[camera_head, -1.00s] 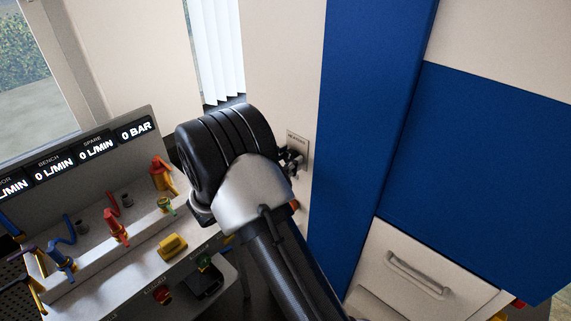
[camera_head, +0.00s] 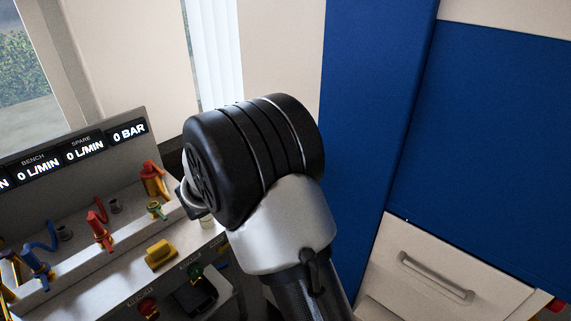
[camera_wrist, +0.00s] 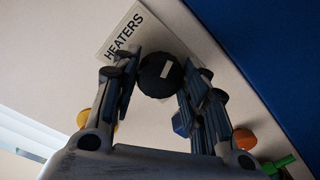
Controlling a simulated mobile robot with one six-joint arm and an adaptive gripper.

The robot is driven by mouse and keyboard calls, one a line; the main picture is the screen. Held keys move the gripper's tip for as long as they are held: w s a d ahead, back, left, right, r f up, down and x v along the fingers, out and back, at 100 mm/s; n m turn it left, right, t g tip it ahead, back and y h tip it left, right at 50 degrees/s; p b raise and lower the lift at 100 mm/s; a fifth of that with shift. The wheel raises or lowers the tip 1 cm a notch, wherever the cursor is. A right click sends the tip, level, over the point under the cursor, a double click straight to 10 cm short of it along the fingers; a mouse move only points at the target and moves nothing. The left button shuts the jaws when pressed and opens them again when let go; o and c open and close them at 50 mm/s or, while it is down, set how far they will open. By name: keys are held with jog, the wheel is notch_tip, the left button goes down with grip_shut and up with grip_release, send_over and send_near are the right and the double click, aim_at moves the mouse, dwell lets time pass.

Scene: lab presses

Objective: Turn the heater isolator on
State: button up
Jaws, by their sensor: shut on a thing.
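The heater isolator is a round black knob (camera_wrist: 158,76) with a pale mark on its face, in the upper middle of the wrist view. It sits on a light plate lettered HEATERS (camera_wrist: 122,36), fixed to a pale wall. My gripper (camera_wrist: 165,84) has one finger on each side of the knob and is shut on it. The pale mark lies slanted in the picture; I cannot tell which setting it stands for. In the head view my arm's black and silver wrist hides the isolator and the gripper.
A blue panel (camera_head: 368,100) stands right of the pale wall. A white drawer (camera_head: 440,272) with a handle is at lower right. At left is a bench panel with coloured valves (camera_head: 100,232) and displays reading 0. Orange and green parts (camera_wrist: 245,139) lie below the knob.

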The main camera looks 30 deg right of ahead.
jog(key=shift+s+f+m+t+b, duration=0.1)
jog(key=shift+m+t+b, duration=0.35)
jog(key=shift+m, duration=1.45)
jog(key=o, duration=1.1)
jog(key=shift+c, duration=0.2)
jog(key=shift+a, duration=0.1)
jog(key=v, duration=1.1)
jog(key=shift+a, duration=0.4)
